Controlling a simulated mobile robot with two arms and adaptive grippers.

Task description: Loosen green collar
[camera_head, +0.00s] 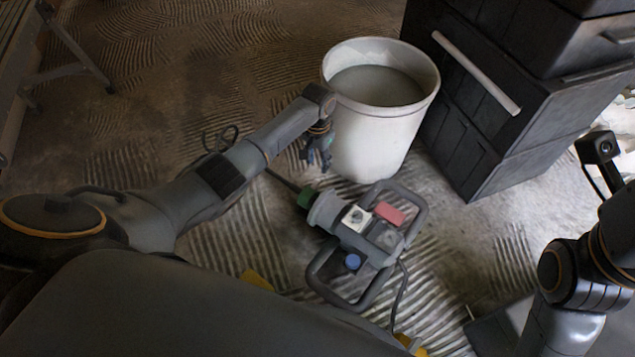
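The green collar (306,197) sits at the front of a grey power mixer (375,240) with a looped handle frame, where a dark rod (283,181) enters it. The mixer lies on the ridged floor and carries a red block, a blue knob and a white plate with a dark centre. My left gripper (318,158) points down just above and beyond the collar, apart from it in the picture, in front of the white bucket. Its fingers are small and dark, so I cannot tell whether they are open. My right arm shows at the right edge; its fingers are out of view.
A white bucket (372,138) with greyish liquid stands behind the mixer. Stacked black cases (500,110) with a light handle bar stand at the upper right. A metal frame (55,70) is at the upper left. A dark cable (402,290) trails from the mixer.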

